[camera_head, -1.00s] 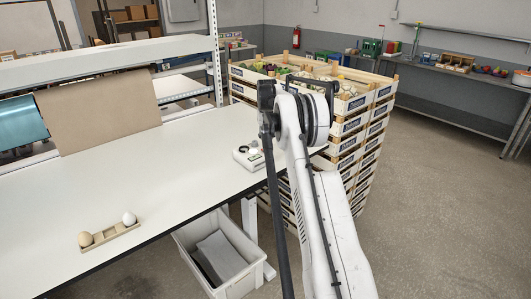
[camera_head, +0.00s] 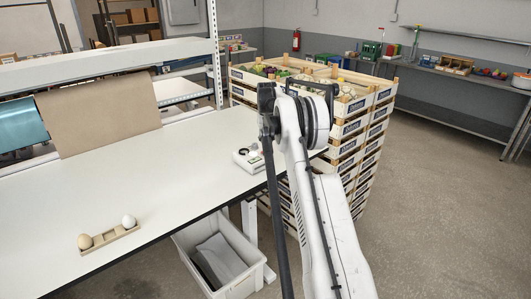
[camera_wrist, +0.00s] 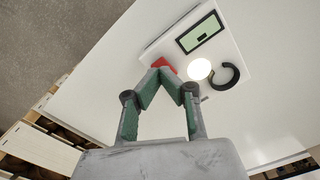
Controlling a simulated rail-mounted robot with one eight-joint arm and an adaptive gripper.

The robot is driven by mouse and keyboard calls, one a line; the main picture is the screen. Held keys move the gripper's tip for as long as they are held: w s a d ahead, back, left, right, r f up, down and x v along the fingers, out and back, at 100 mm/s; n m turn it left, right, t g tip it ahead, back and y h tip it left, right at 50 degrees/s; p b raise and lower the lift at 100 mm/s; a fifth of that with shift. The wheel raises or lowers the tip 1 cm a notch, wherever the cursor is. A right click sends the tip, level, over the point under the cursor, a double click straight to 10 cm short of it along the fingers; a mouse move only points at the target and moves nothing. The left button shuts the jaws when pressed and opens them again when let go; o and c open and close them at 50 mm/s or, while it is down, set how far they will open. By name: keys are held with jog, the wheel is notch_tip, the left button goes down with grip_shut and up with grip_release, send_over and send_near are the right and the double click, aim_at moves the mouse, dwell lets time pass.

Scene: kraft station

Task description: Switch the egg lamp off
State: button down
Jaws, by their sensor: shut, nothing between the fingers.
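The disc looks lit in the wrist view. In the head view the lamp (camera_head: 242,160) sits near the table's right end, partly hidden by my arm. My gripper (camera_wrist: 160,76) is shut and empty, its green-padded fingertips together right at the red switch. They cover part of it; I cannot tell whether they touch it or which way it is tipped.
The white table (camera_head: 175,175) is mostly clear. A small wooden holder (camera_head: 112,238) with a brown egg (camera_head: 85,241) and a white egg (camera_head: 129,220) lies at its front. Stacked produce crates (camera_head: 345,145) stand beyond the right end. A grey bin (camera_head: 188,245) stands below the front edge.

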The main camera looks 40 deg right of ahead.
aim_at(267, 152)
jog(key=shift+f+b, duration=1)
jog(key=shift+f, duration=0.4)
dwell(1.3)
jog(key=shift+r, duration=0.1)
jog(key=shift+r+p, duration=1.05)
jog(key=shift+r, duration=2.35)
